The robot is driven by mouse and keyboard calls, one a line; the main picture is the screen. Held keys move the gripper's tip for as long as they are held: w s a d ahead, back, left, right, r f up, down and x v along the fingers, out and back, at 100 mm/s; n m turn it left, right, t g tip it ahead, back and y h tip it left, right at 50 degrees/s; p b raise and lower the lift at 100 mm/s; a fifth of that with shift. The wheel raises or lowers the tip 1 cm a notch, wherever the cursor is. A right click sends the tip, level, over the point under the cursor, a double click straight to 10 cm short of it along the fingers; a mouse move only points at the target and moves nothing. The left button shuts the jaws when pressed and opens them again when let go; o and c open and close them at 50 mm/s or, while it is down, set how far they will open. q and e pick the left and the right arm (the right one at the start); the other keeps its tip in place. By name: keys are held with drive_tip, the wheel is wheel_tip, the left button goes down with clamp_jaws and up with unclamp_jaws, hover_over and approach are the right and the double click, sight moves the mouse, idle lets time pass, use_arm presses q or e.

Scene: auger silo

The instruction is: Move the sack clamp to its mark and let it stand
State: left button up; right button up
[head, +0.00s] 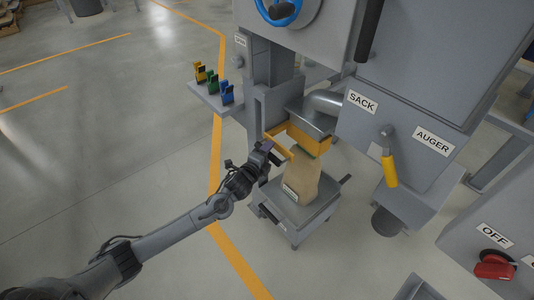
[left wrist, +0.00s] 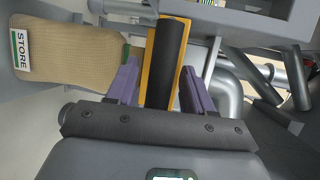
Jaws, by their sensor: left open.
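The orange sack clamp (head: 304,139) is at the mouth of the tan sack (head: 305,180), under the metal spout. My left gripper (head: 271,153) is at the clamp's near left side. In the left wrist view, its purple fingers (left wrist: 160,88) are open, one on each side of the clamp's black grip (left wrist: 167,55), with orange metal (left wrist: 183,38) behind it. I cannot tell whether either finger touches the grip. The sack, labelled STORE, stands on a grey platform (head: 314,212). I cannot make out the clamp's mark. My right gripper is not in view.
A grey shelf (head: 203,92) at left holds yellow, green and blue clips. The spout (head: 311,116) is close above the sack. A yellow-handled lever (head: 389,168) hangs under the SACK and AUGER labels. A red OFF switch (head: 494,264) is at lower right. Open floor lies left.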

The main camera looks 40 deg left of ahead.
use_arm(q)
drive_tip(key=shift+c, duration=0.2)
clamp_jaws()
wheel_tip(320, 180, down, 6)
drive_tip(key=shift+s+f+b, duration=0.15)
drive_tip(key=shift+f+b, duration=0.05)
drive_tip(key=shift+b, duration=0.1)
drive_tip(key=shift+c, duration=0.5)
unclamp_jaws()
drive_tip(key=shift+o, duration=0.7)
drive_tip(key=shift+r, duration=0.1)
drive_tip(key=shift+r, duration=0.1)
